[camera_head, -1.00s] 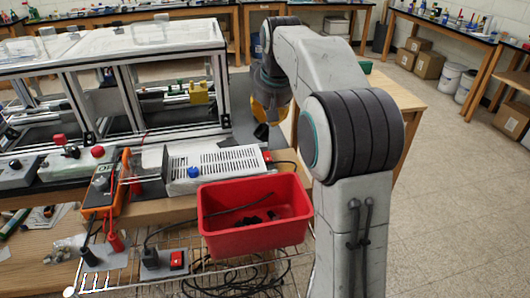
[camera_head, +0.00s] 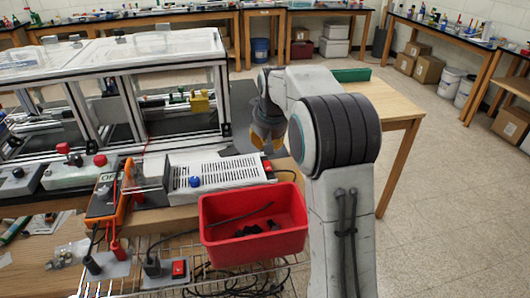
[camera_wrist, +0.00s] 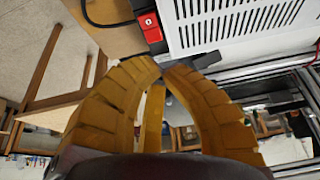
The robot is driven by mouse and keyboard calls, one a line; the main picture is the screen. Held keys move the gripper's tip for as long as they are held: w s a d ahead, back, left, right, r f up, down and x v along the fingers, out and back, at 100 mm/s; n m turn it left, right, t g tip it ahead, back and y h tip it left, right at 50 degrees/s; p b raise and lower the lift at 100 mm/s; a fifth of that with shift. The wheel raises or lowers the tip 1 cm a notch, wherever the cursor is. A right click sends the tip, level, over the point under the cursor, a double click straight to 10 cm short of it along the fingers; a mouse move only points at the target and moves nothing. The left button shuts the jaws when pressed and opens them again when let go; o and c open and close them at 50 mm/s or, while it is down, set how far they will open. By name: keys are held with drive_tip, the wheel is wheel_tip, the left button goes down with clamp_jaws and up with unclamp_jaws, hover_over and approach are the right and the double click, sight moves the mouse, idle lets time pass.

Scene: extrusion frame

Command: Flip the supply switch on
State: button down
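The supply (camera_head: 222,170) is a white vented box with a blue knob, lying on the bench behind the red bin. A red switch (camera_head: 267,165) sits at its right end. In the wrist view, this red switch (camera_wrist: 150,27) is near the top, beside the vented cover (camera_wrist: 230,25); its on or off position is unclear. My gripper (camera_head: 266,143) is just above and behind the supply's right end. In the wrist view, the yellow fingers of my gripper (camera_wrist: 160,67) converge with tips together, nothing between them. The tips appear just below the switch in the picture, with no clear contact.
A red bin (camera_head: 253,245) with dark items stands in front of the supply. An orange meter (camera_head: 105,200) with leads is to the left. The extrusion frame (camera_head: 135,95) rises behind. A second red switch (camera_head: 179,268) sits on a small plate in front.

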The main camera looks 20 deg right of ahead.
sight(265, 162)
drive_tip(key=p+x, duration=0.2)
drive_tip(key=x, duration=0.2)
drive_tip(key=shift+p, duration=0.35)
drive_tip(key=shift+s+x, duration=0.2)
drive_tip(key=shift+x, duration=0.9)
drive_tip(key=shift+f, duration=0.1)
drive_tip(key=shift+p, duration=0.35)
